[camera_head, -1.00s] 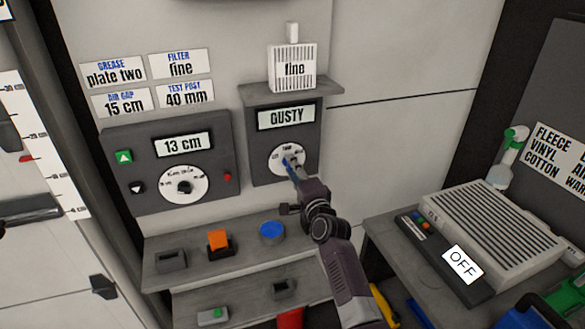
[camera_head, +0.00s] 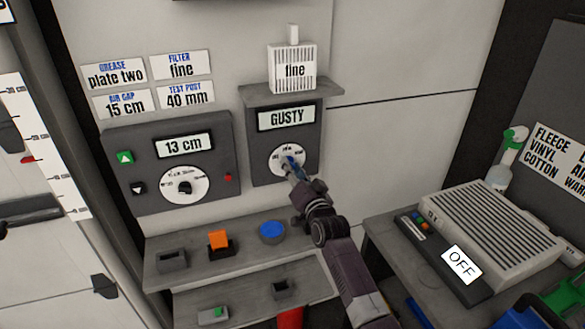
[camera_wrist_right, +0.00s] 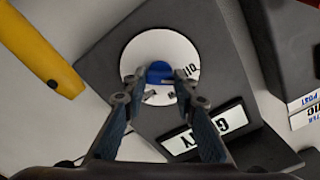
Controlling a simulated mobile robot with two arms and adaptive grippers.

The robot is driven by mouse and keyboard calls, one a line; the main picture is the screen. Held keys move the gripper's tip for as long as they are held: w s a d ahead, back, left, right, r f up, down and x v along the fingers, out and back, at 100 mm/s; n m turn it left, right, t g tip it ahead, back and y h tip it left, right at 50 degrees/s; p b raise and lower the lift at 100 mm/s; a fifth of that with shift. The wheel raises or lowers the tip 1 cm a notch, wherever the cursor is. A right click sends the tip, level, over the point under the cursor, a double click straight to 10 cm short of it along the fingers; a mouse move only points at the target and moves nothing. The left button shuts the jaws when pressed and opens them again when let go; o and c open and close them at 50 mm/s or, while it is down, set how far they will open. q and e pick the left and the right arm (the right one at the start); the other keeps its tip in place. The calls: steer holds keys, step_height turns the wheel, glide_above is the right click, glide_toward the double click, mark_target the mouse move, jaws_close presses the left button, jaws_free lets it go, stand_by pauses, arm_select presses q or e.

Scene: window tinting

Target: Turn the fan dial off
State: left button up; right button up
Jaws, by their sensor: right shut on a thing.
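The fan dial (camera_head: 276,161) is a round white face on a dark grey box under a display reading "GUSTY" (camera_head: 286,116). It also shows in the right wrist view (camera_wrist_right: 150,45), with a blue knob (camera_wrist_right: 158,70) at its middle. My right gripper (camera_head: 291,165) reaches the dial from below right. In the wrist view, its two fingers (camera_wrist_right: 160,82) stand on either side of the blue knob, shut on it. The knob's pointing direction is partly hidden by the fingers. My left gripper is not in view.
A second control box with a "13 cm" display (camera_head: 183,145) and its own dial sits left. A shelf (camera_head: 200,249) below carries an orange switch (camera_head: 218,240) and a blue button (camera_head: 271,231). A grilled unit (camera_head: 497,232) with an "OFF" card stands right. A yellow object (camera_wrist_right: 38,48) shows in the wrist view.

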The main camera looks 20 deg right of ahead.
steer(key=shift+f+n, duration=0.2)
steer(key=shift+n, duration=0.5)
steer(key=o, duration=1.1)
steer(key=shift+r, duration=0.1)
steer(key=s, duration=1.2)
steer(key=shift+d, duration=0.15)
